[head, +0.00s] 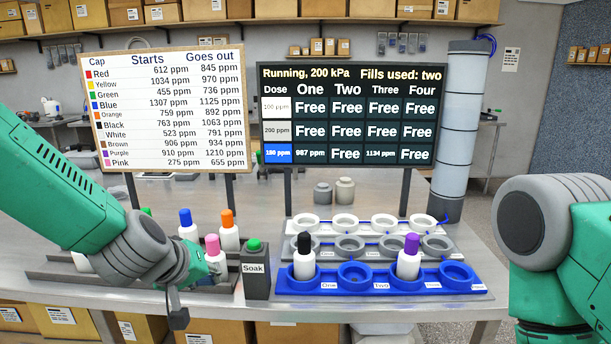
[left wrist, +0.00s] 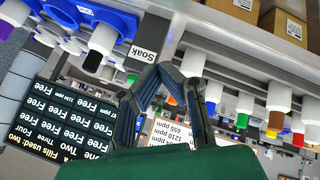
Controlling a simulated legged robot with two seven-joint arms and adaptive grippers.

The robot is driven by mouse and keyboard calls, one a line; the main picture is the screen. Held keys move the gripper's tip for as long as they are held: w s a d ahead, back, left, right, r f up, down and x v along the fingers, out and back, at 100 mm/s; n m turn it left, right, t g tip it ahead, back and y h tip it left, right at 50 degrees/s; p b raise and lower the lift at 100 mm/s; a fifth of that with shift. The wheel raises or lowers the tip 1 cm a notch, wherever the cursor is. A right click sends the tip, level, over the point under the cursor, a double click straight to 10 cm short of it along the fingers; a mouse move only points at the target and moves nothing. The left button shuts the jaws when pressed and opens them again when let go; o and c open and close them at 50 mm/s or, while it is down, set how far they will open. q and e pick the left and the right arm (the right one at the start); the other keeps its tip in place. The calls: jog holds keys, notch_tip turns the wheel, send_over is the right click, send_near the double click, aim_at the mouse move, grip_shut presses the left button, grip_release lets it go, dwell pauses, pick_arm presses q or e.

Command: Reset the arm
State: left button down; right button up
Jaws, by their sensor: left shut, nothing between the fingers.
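My left gripper (head: 177,318) hangs low at the bench's front edge, left of the Soak block (head: 256,282) with its green button. In the left wrist view its fingers (left wrist: 163,72) meet at the tips with nothing between them. My right arm enters at the right of the head view, but its gripper is out of frame. Bottles capped blue (head: 187,230), orange (head: 229,236) and pink (head: 213,252) stand beside and behind my left wrist, which hides part of their rack. A black-capped bottle (head: 305,266) and a purple-capped bottle (head: 408,264) stand upright in the blue tray (head: 380,288).
White (head: 307,238) and grey (head: 330,258) holder rows behind the blue tray look empty. A cap list board (head: 165,110) and a dark status board (head: 350,115) stand behind. A grey column (head: 460,125) rises at right. Boxes (head: 240,330) sit under the bench.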

pick_arm(q)
jog(key=s+a+f+m+g+y+b, duration=0.15)
jog(key=s+f, duration=0.25)
jog(key=f, duration=0.4)
jog(key=s+a+f+g+b, duration=0.1)
jog(key=s+a+f+b, duration=0.2)
jog(key=f, duration=0.5)
jog(key=s+a+f+m+g+b, duration=0.2)
jog(key=s+a+f+b, duration=0.1)
jog(key=s+f, duration=0.8)
jog(key=s+a+f+m+g+y+b, duration=0.1)
jog(key=s+a+f+g+b, duration=0.1)
jog(key=s+f, duration=1)
jog(key=s+a+b, duration=0.1)
jog(key=s+a, duration=0.1)
jog(key=s, duration=0.2)
jog(key=shift+s+m+g+b, duration=0.3)
jog(key=shift+m+g+b, duration=0.05)
jog(key=shift+b, duration=0.05)
jog(key=shift+w+d, duration=0.15)
jog(key=shift+d, duration=0.1)
jog(key=shift+a, duration=0.2)
jog(key=shift+d, duration=0.1)
